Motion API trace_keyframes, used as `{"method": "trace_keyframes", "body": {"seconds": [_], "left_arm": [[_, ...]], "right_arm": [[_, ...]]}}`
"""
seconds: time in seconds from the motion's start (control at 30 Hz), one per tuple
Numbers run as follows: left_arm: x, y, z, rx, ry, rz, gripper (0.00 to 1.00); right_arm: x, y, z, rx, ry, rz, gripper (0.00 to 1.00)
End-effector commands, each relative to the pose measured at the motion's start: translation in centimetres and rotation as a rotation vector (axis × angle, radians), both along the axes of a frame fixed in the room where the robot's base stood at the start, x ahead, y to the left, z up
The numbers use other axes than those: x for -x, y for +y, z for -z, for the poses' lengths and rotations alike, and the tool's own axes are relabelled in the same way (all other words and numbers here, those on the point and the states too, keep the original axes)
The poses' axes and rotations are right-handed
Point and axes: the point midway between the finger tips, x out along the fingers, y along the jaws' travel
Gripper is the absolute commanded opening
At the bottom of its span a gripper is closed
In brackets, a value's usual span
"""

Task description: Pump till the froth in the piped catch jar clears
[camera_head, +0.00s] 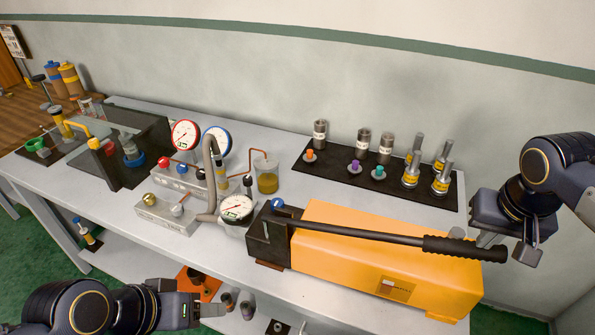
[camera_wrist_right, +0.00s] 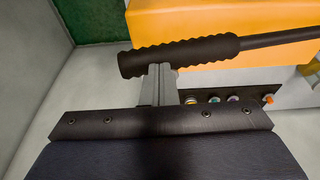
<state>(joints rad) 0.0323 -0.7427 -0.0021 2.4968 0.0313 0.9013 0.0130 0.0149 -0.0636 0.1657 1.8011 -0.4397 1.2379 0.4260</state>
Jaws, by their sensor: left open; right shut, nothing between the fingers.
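The orange pump (camera_head: 350,265) sits at the table's front right. Its black lever (camera_head: 370,234) lies low along the top, with its ribbed grip (camera_head: 465,248) at the right end; the grip also fills the right wrist view (camera_wrist_right: 180,57). My right gripper (camera_head: 488,240) is shut and empty, its fingertips (camera_wrist_right: 158,78) right at the grip; contact is unclear. My left gripper (camera_head: 212,308) is open and empty before the table's front edge.
Two dial gauges (camera_head: 186,135) and a smaller gauge (camera_head: 236,208) stand left of the pump by a grey hose. A black mat (camera_head: 330,168) behind the pump holds several metal cylinders and coloured plugs. A lower shelf (camera_head: 150,258) holds small parts.

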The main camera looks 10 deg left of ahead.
Motion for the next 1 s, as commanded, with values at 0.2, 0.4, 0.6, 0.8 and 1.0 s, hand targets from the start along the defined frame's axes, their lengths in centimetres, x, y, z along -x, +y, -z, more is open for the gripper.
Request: {"method": "trace_keyframes", "body": {"seconds": [0.2,0.4,0.6,0.8,1.0], "left_arm": [[0.0,0.0,-3.3,0.000,0.000,0.000,0.54],[0.0,0.0,-6.0,0.000,-0.001,0.000,0.54],[0.0,0.0,-6.8,0.000,-0.001,0.000,0.54],[0.0,0.0,-6.6,0.000,0.000,0.000,0.54],[0.0,0.0,-6.6,0.000,0.000,0.000,0.54]], "right_arm": [[-0.3,0.8,-3.7,0.000,-0.003,-0.001,0.00],[-0.4,1.7,-6.8,0.000,-0.002,-0.001,0.00],[-0.5,2.1,-7.8,-0.001,-0.002,0.000,0.00],[-0.5,2.1,-7.6,0.000,-0.003,0.000,0.00],[-0.5,2.1,-7.6,0.000,-0.003,0.000,0.00]]}}
